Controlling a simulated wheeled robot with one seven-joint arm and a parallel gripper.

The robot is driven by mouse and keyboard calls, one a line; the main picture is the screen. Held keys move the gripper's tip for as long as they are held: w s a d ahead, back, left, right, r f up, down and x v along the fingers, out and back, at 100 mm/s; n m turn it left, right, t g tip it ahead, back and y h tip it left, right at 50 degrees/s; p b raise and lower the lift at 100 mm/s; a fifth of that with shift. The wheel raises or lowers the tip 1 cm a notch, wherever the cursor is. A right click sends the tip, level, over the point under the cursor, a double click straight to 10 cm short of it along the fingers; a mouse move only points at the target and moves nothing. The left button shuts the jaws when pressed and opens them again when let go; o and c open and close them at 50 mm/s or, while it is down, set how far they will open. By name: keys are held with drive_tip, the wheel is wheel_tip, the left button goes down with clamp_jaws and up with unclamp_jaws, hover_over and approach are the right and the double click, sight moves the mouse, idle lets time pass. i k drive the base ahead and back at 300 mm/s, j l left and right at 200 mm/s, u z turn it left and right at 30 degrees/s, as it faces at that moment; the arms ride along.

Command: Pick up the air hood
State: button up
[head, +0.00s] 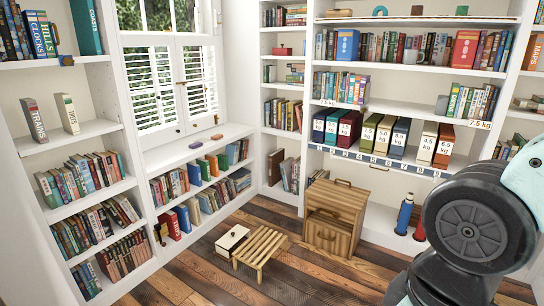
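I cannot make out anything in the head view that is clearly an air hood. My gripper is not in view. Part of my arm stands at the right edge and hides the lower right shelves and some of the floor there.
Bookshelves line the left, back and right walls. A wooden cabinet (335,215) stands on the plank floor (290,270), with a slatted wooden stool (261,248) and a small white box (232,240) beside it. Blue (404,215) and red (420,232) bottles stand right of the cabinet.

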sight(230, 238)
drive_tip(key=i, duration=1.45)
drive_tip(key=i+l+u, duration=0.1)
drive_tip(key=i+u, duration=0.2)
drive_tip(key=i, duration=0.25)
drive_tip(key=i+l+u, duration=0.25)
drive_tip(key=i, duration=0.25)
drive_tip(key=i+l+u, duration=0.3)
drive_tip(key=i, duration=0.25)
drive_tip(key=i+l+u, duration=0.25)
drive_tip(key=u, duration=0.15)
drive_tip(key=i+l+u, duration=0.4)
drive_tip(key=k+j, duration=0.1)
